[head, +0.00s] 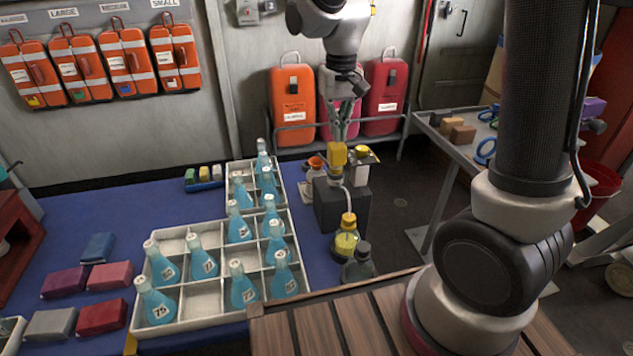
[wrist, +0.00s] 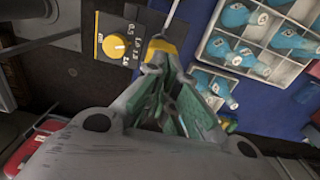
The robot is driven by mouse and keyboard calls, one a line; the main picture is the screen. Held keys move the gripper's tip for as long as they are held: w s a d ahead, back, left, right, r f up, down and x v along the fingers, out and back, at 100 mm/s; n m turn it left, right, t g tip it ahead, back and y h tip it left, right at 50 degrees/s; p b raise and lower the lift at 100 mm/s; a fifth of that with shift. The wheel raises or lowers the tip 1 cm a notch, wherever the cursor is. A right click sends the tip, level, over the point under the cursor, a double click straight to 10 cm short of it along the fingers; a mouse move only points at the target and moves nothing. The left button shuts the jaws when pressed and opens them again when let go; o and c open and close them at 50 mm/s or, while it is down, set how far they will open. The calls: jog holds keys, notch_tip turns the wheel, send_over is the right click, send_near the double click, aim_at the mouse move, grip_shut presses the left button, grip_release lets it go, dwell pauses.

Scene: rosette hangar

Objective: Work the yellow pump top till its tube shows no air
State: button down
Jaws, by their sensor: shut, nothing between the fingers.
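The yellow pump top (head: 338,154) stands upright above a dark block (head: 342,205). In the wrist view the pump top (wrist: 161,47) lies just beyond my fingertips. A thin pale tube (head: 348,196) runs down from it towards a yellow-capped bottle of yellow liquid (head: 345,242); I cannot tell whether the tube holds air. My gripper (head: 341,138) points down with its fingers shut and empty, right over the pump top; whether the tips touch it is unclear. In the wrist view my gripper (wrist: 157,66) hides part of the pump.
A yellow dial (wrist: 114,46) with a number scale is beside the pump. A dark bottle (head: 360,264) and an orange-capped bottle (head: 315,166) stand close by. Divided white trays (head: 204,299) of blue flasks lie to the left. A metal table (head: 440,141) stands to the right.

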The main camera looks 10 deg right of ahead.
aim_at(337, 145)
dwell(0.4)
jog(key=shift+f, duration=2.05)
notch_tip(337, 145, up, 11)
jog(key=shift+f, duration=0.2)
dwell(0.4)
jog(key=c, duration=2.2)
grip_release()
